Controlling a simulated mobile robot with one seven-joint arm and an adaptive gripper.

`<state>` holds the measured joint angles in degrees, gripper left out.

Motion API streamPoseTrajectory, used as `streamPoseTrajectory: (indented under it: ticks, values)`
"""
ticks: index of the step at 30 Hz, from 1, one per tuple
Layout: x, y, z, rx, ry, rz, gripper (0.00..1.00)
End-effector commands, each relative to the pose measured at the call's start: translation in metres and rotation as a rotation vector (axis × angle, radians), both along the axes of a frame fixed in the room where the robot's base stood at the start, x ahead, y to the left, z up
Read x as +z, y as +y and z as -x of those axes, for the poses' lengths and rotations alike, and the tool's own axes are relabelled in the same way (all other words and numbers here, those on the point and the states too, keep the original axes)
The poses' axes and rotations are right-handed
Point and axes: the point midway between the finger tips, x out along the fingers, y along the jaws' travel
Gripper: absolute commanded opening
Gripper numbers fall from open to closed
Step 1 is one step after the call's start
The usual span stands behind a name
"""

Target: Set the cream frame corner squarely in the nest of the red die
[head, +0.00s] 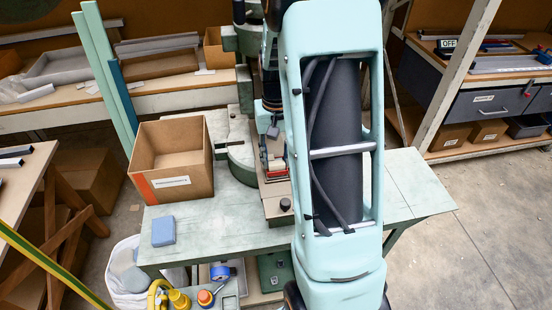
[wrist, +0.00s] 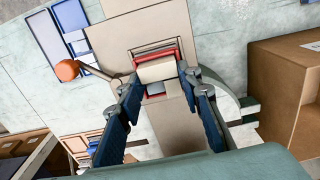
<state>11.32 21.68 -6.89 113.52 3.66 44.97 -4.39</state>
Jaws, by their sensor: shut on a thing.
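The red die (wrist: 172,53) sits on a beige plate of the press and shows as red edges in the wrist view; part of it shows in the head view (head: 277,166). The cream frame corner (wrist: 156,71) is between the tips of my gripper (wrist: 163,78), at the red die. My gripper's dark blue fingers are shut on it from left and right. A grey face shows just below the cream part. I cannot tell whether the cream part is fully down in the nest or just above it.
An open cardboard box (head: 170,184) stands left of the press on the green table (head: 420,190). A blue block (head: 163,231) lies near the table's front left. An orange ball knob (wrist: 67,70) on a lever is left of the die. The table's right side is clear.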

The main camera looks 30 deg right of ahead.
Motion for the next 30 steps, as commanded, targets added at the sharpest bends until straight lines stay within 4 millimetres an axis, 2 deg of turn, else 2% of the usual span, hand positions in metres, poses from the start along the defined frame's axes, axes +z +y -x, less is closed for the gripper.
streamPoseTrajectory:
  ticks: [16, 17, 21, 30]
  values:
    - [-0.016, 0.001, 0.004, 0.000, 0.010, -0.003, 0.10]
    - [-0.017, 0.001, 0.004, 0.000, 0.011, -0.003, 0.34]
    - [-0.017, 0.001, 0.004, 0.000, 0.012, -0.003, 0.49]
    - [-0.015, 0.001, 0.003, 0.000, 0.008, -0.002, 0.50]
